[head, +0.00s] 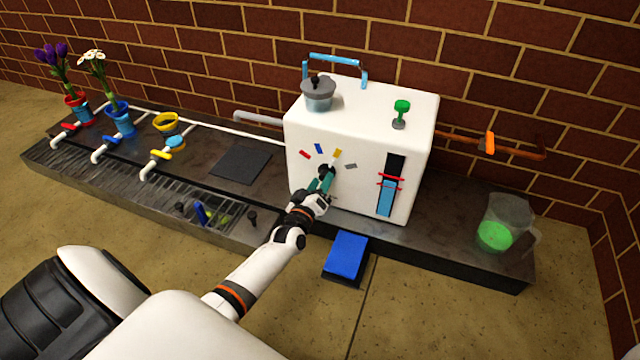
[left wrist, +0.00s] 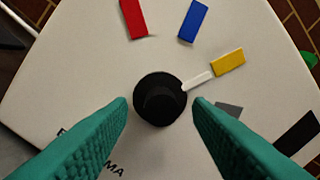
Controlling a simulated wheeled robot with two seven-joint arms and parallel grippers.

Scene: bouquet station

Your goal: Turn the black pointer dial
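The black pointer dial (left wrist: 158,92) is on the front of a white box-shaped machine (head: 362,130). Its white pointer (left wrist: 198,80) points up and right, toward the yellow mark (left wrist: 228,62). Red (left wrist: 133,18), blue (left wrist: 194,20) and grey (left wrist: 229,109) marks are also around it. The dial shows small and partly covered in the head view (head: 326,169). My left gripper (head: 321,183) is at the dial; in the left wrist view its teal fingers (left wrist: 161,104) are open, one on either side, with a visible gap to the knob. My right gripper is out of view.
A grey pot-like lidded piece (head: 318,95) and a green knob (head: 401,112) are on the machine's top. A blue pedal (head: 346,256) lies in front. A jug with green liquid (head: 503,225) stands right. Flower pots (head: 120,120) and pipes are left.

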